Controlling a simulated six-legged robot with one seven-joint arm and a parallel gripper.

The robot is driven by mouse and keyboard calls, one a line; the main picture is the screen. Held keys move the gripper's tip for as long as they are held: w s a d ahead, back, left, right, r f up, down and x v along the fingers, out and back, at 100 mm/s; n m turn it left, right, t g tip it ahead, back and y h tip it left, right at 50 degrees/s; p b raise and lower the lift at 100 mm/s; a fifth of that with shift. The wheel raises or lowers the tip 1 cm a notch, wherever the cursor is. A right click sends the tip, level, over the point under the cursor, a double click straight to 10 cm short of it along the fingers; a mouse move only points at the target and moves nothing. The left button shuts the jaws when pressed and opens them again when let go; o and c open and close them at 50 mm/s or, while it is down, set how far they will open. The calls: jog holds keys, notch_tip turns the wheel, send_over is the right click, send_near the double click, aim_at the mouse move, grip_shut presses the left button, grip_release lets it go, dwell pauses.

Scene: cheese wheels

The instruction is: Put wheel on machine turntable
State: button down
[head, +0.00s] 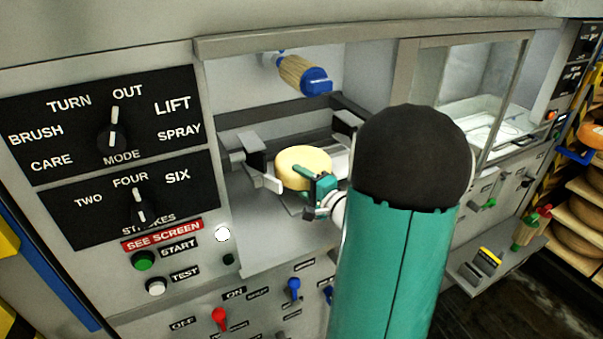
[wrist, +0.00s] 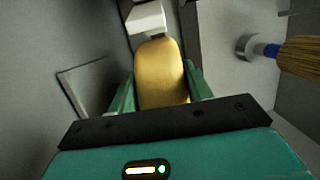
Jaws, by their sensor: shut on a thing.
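A pale yellow cheese wheel (head: 304,167) is in the machine's open bay in the head view. My gripper (head: 318,190) is shut on the wheel at its near right side. In the wrist view the wheel (wrist: 161,75) sits between the two green fingers of my gripper (wrist: 161,95). The turntable cannot be made out clearly; the wheel and my arm cover the middle of the bay. I cannot tell whether the wheel touches a surface below it.
Grey clamp-like brackets (head: 252,165) stand left of the wheel. A brush with a blue end (head: 303,74) hangs above it and also shows in the wrist view (wrist: 295,54). The control panel (head: 108,155) is at left, and a glass-fronted compartment (head: 485,95) at right.

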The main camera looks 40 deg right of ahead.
dwell(0.3)
jog(key=c, duration=0.6)
grip_release()
jog(key=shift+f, duration=0.2)
jog(key=shift+r, duration=0.1)
jog(key=shift+s, duration=0.25)
jog(key=s, duration=1.1)
jog(key=shift+s+a, duration=0.2)
jog(key=shift+s, duration=0.1)
